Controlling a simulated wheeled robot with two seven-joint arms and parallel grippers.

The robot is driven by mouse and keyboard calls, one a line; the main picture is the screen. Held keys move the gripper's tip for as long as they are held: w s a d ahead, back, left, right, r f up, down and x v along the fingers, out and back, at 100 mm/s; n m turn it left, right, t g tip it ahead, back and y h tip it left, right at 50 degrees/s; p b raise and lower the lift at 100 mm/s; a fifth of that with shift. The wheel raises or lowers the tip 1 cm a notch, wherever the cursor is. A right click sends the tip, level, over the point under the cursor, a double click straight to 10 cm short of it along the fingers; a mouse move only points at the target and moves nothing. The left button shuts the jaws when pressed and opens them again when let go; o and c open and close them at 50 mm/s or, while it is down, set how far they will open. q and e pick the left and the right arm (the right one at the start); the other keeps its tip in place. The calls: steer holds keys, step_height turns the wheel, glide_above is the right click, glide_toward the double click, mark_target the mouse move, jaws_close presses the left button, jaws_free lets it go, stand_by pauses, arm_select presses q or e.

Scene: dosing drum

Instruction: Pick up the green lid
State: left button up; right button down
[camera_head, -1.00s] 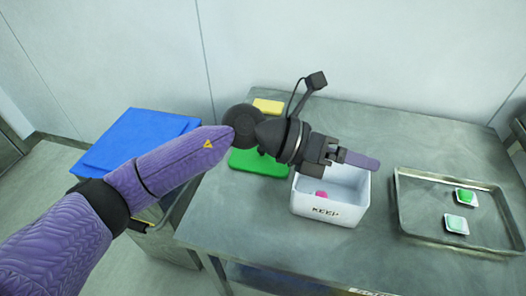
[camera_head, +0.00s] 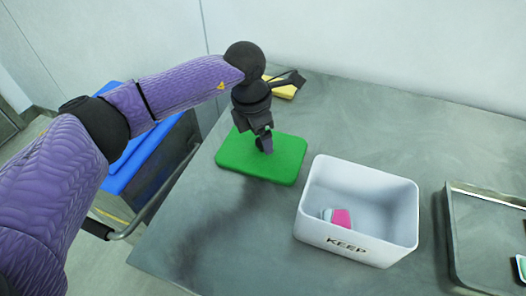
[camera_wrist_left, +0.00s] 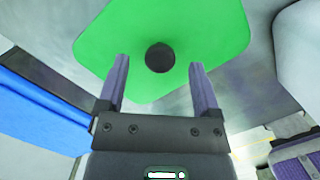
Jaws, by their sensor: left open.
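The green lid (camera_head: 281,166) lies flat on the metal table, left of the white box. In the left wrist view the green lid (camera_wrist_left: 205,30) has a round dark knob (camera_wrist_left: 160,58) at its middle. My left gripper (camera_head: 265,146) points down over the lid, and hides part of it in the head view. In the left wrist view my left gripper (camera_wrist_left: 157,75) is open, with a purple finger on each side of the line to the knob. The knob lies just beyond the fingertips, and nothing is held. My right gripper is not in view.
A white box (camera_head: 345,240) marked KEEP stands right of the lid, with a pink and white item (camera_head: 339,217) inside. A metal tray (camera_head: 458,235) is at the right edge. A yellow object (camera_head: 283,90) lies behind my gripper. A blue-topped cart (camera_head: 150,150) stands left of the table.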

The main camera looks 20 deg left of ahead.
arm_select(q)
step_height(320, 180, down, 2)
steer(key=shift+w+f, duration=0.1)
steer(key=shift+f, duration=0.15)
steer(key=shift+d, duration=0.1)
steer(key=shift+r, duration=0.1)
steer(key=c, duration=0.6)
jaws_close()
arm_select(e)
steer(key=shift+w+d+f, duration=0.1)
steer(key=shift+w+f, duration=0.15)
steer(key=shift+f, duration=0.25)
